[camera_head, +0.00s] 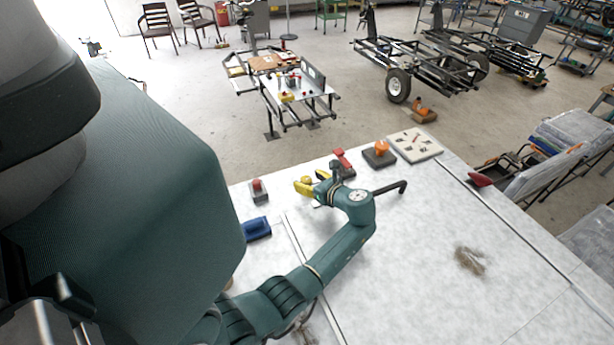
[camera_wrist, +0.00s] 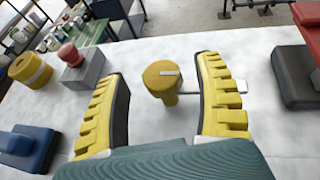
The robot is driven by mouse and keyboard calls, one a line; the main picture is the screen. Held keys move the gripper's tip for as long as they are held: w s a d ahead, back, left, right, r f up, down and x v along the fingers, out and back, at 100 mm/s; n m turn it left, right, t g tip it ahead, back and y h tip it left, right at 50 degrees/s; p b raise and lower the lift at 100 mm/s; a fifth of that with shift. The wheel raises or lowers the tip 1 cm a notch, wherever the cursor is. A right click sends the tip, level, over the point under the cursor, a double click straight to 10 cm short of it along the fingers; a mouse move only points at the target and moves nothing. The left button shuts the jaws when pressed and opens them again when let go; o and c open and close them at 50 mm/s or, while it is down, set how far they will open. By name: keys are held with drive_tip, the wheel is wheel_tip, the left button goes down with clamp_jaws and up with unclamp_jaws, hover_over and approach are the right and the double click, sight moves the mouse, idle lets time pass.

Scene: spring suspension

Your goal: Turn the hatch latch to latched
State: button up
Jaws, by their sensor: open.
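A yellow knob (camera_wrist: 163,80), which looks like the hatch latch, stands on the white tabletop in the wrist view. It has a round top with a pale pointer mark and a narrower stem. My gripper (camera_wrist: 163,68) is open, with one ridged yellow finger on each side of the knob and visible gaps between. A pale flat strip (camera_wrist: 236,86) shows behind the right finger. In the head view my gripper (camera_head: 312,182) is over the table's far left part, and the knob is hard to tell from the yellow fingers. I cannot read the latch's set position.
A red button on a grey box (camera_wrist: 82,70), a yellow cylinder (camera_wrist: 30,70) and a blue block (camera_wrist: 28,148) lie left. An orange knob on a dark base (camera_head: 380,154) stands farther right. The near right tabletop is mostly clear.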

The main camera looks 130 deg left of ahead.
drive_tip(key=shift+s+a+f, duration=0.1)
drive_tip(key=shift+s+f, duration=0.15)
drive_tip(key=shift+s, duration=0.35)
drive_tip(key=shift+c, duration=0.3)
